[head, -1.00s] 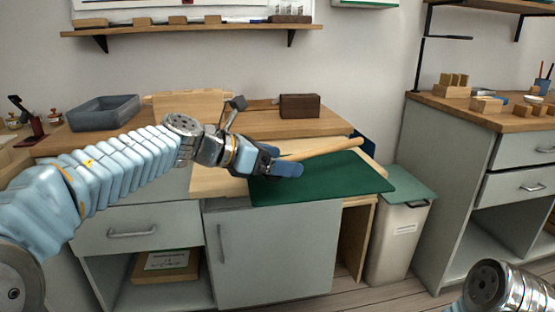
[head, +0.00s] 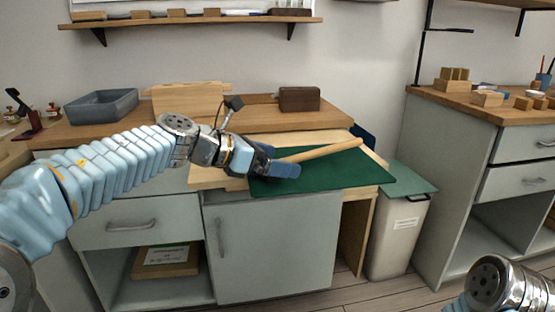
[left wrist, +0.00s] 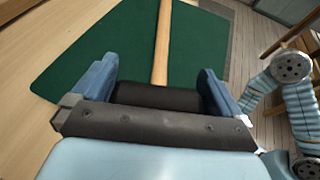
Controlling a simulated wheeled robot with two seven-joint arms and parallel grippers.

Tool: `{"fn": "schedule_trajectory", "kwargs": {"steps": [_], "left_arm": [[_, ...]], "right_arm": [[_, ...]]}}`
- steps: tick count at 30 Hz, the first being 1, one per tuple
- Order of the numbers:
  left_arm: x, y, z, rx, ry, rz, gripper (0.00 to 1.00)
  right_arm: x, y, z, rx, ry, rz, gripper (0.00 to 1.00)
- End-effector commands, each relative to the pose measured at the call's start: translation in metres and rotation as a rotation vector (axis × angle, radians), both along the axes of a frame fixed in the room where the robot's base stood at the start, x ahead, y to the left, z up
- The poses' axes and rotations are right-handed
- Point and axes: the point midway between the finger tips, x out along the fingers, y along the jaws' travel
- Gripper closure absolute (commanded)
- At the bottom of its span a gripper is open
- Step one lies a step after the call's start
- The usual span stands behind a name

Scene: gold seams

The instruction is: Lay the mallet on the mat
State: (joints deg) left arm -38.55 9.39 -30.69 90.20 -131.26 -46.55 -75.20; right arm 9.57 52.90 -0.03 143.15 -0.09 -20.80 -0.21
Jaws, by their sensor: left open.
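The mallet has a pale wooden handle (head: 325,151) and a dark cylindrical head (left wrist: 158,96). The green mat (head: 330,178) lies on the bench and also shows in the left wrist view (left wrist: 110,45). The handle stretches across the mat toward its far right edge. Whether the whole mallet rests on the mat is hard to tell. My left gripper (head: 276,161) is open over the mat's left part. In the left wrist view, its blue fingers (left wrist: 158,88) stand apart on either side of the head. The gripper hides the head in the head view.
A dark brown block (head: 299,99) and a grey tray (head: 101,106) stand on the bench behind. A bin with a green lid (head: 400,220) stands right of the bench. Part of my right arm shows at the lower right.

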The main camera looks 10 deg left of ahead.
Motion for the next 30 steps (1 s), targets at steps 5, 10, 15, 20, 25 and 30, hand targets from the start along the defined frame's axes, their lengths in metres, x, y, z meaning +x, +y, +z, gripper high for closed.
{"fn": "schedule_trajectory", "kwargs": {"steps": [5, 10, 15, 20, 25, 30], "left_arm": [[-0.019, 0.029, 0.017, -0.004, -0.003, 0.003, 0.00], [-0.042, 0.062, 0.033, -0.004, -0.003, 0.004, 0.00], [-0.060, 0.085, 0.044, -0.002, -0.003, 0.003, 0.00], [-0.068, 0.096, 0.049, -0.002, -0.001, 0.002, 0.00], [-0.069, 0.098, 0.050, -0.001, -0.001, 0.001, 0.00], [-0.069, 0.098, 0.050, -0.001, -0.001, 0.001, 0.00]], "right_arm": [[-0.001, 0.001, 0.006, 0.002, 0.001, 0.003, 0.57], [-0.001, 0.003, 0.010, 0.004, 0.003, 0.006, 0.57], [-0.002, 0.004, 0.012, 0.005, 0.003, 0.007, 0.57], [-0.002, 0.004, 0.013, 0.007, 0.003, 0.008, 0.57], [-0.002, 0.005, 0.013, 0.007, 0.003, 0.008, 0.57], [-0.002, 0.005, 0.013, 0.007, 0.003, 0.008, 0.57]]}}
